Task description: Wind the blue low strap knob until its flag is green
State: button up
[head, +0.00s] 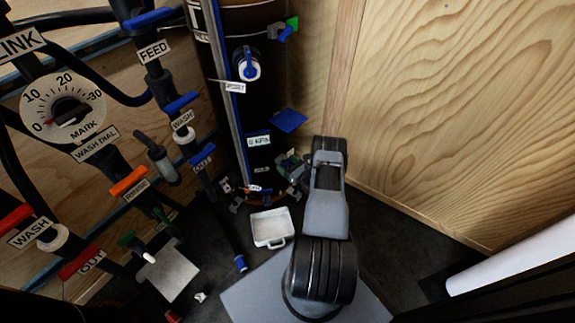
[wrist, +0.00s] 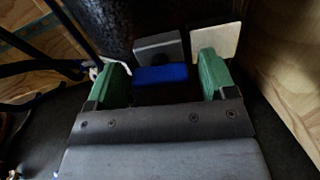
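The blue low strap knob (wrist: 162,75) shows in the wrist view as a blue block between my green fingers, with a small gap visible on each side. My gripper (wrist: 161,70) is open around it; it also shows low beside the dark cylinder in the head view (head: 291,163). A grey block (wrist: 158,47) sits just behind the knob. A pale cream plate (wrist: 217,40) stands behind my right finger; I cannot tell whether it is the flag, and I see no green on it. In the head view my gripper and arm hide the low knob.
The dark cylinder (head: 262,100) carries an upper blue knob (head: 286,34) with a green flag (head: 292,22). A blue plate (head: 289,121) juts out above my gripper. A white tray (head: 271,228) lies on the floor. Pipes and valves crowd the left; a wooden wall (head: 460,90) bounds the right.

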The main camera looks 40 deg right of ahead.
jog(key=c, duration=0.8)
jog(key=n+b, duration=0.1)
jog(key=n, duration=0.2)
jog(key=shift+f, duration=0.1)
jog(key=shift+n+b, duration=0.6)
jog(key=shift+n, duration=0.9)
jog(key=o, duration=0.9)
